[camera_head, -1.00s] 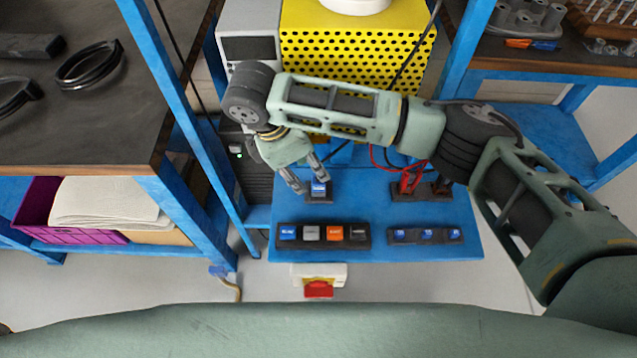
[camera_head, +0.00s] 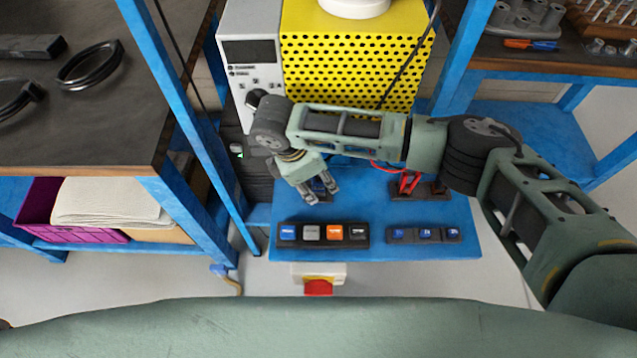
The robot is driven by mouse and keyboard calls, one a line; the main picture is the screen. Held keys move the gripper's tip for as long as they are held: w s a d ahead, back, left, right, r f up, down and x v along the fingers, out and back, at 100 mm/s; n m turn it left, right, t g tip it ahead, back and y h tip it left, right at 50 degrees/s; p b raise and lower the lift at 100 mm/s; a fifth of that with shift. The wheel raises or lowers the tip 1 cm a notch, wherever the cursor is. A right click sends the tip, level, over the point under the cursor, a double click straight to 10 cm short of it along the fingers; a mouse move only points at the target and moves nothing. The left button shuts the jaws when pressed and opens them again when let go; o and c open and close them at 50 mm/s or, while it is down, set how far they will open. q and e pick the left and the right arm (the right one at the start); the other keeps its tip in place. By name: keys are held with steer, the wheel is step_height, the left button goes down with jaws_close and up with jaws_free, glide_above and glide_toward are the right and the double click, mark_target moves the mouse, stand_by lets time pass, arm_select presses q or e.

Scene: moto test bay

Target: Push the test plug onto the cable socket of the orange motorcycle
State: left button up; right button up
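No orange motorcycle or cable socket is in view, and I cannot make out the test plug for certain. My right arm reaches in from the right. My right gripper (camera_head: 321,190) points down at the blue panel, over a small black block with a blue top (camera_head: 318,184). Its two fingers look apart, one on each side of the block, which they partly hide. I cannot tell whether they touch it. Red leads with red ends (camera_head: 408,183) stand on a dark block at the right of the panel, partly behind my arm. My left gripper is not in view.
The blue panel (camera_head: 290,208) carries a row of several coloured buttons (camera_head: 323,233) and a row of blue ones (camera_head: 424,235). A red switch (camera_head: 318,287) is on its front. A yellow perforated box (camera_head: 350,55) and a grey unit (camera_head: 250,50) stand behind. Blue-framed benches flank it.

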steer(key=shift+c, duration=0.3)
jaws_close()
step_height(320, 180, up, 28)
stand_by(0.8)
